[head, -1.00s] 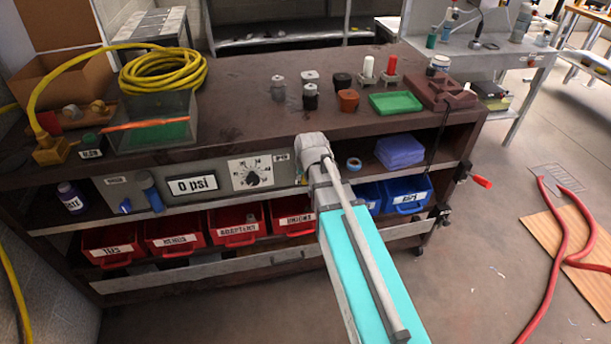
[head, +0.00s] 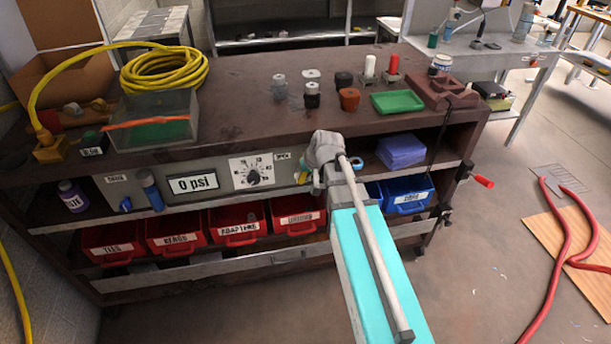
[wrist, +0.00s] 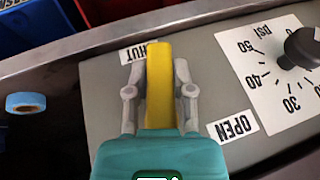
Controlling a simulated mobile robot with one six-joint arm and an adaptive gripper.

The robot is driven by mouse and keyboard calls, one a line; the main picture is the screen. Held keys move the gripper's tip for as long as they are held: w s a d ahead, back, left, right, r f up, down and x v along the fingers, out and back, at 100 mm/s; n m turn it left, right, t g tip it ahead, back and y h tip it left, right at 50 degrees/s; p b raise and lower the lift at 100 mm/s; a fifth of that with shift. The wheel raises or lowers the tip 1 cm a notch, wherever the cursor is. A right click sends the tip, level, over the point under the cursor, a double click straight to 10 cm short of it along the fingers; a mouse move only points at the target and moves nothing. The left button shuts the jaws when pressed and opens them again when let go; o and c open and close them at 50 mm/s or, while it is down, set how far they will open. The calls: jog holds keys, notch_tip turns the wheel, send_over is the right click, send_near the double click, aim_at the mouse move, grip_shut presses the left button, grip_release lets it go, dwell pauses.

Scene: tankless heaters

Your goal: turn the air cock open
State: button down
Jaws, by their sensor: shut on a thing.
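The air cock's yellow lever (wrist: 160,62) stands between the two grey fingers of my gripper (wrist: 159,90) in the wrist view. The gripper is shut on it. A partly covered SHUT label (wrist: 143,52) is beside the lever's upper part, and the OPEN label (wrist: 233,127) lies to the lower right, apart from it. In the head view my gripper (head: 326,152) is at the right end of the grey panel; only a bit of the yellow lever (head: 301,177) shows there, and the rest is hidden by the gripper.
The panel (head: 220,180) also carries a dial knob (head: 253,177), a "0 psi" display (head: 193,184) and a blue-handled part (head: 151,190). Blue tape (wrist: 25,102) lies right of the panel in the head view. Red bins (head: 240,224) sit below. The bench top's front middle is clear.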

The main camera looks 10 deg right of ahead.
jog(key=y+b, duration=0.1)
jog(key=y, duration=0.1)
jog(key=a+m+y+b, duration=0.1)
jog(key=shift+y, duration=0.4)
jog(key=y+b, duration=0.2)
jog(key=b, duration=0.1)
jog(key=m+y+b, duration=0.1)
jog(key=y, duration=0.1)
jog(key=shift+a+r+t, duration=0.4)
jog(key=shift+a+r+m+t+y+b, duration=0.1)
jog(key=shift+r+m+t+y+b, duration=0.25)
jog(key=shift+y+b, duration=0.75)
jog(key=shift+a+r+m+t+y+b, duration=0.1)
jog(key=shift+r+m+y+b, duration=0.25)
jog(key=shift+y+b, duration=0.75)
jog(key=shift+a+r+m+t+y+b, duration=0.1)
jog(key=shift+r+m+t+y+b, duration=0.45)
jog(key=shift+b, duration=0.9)
jog(key=shift+n+g, duration=0.25)
jog(key=shift+g, duration=0.05)
jog(key=shift+c, duration=2.4)
grip_release()
jog(key=shift+d, duration=0.1)
